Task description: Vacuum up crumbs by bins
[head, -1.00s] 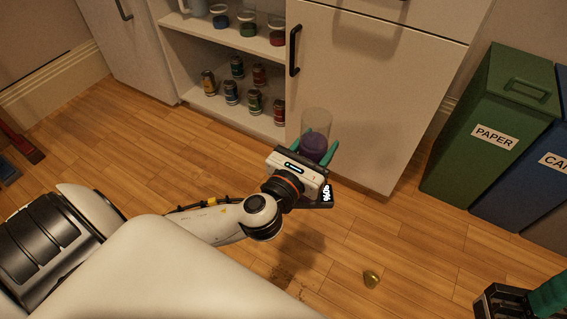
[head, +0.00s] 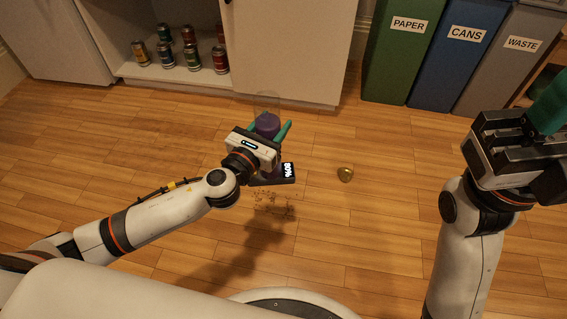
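My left gripper (head: 268,128) reaches in from the left with teal fingers on either side of a handheld vacuum. A small black panel with an upside-down percent reading (head: 287,172) shows beside the gripper. The vacuum's lower end is hidden behind the gripper. Brown crumbs (head: 272,205) lie scattered on the wooden floor just nearer than the gripper. My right gripper (head: 548,105) is raised at the right edge, partly cut off; its finger spacing is unclear. Green paper (head: 405,55), blue cans (head: 460,68) and grey waste (head: 508,75) bins stand at the back right.
The floor (head: 390,150) before the bins is clear.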

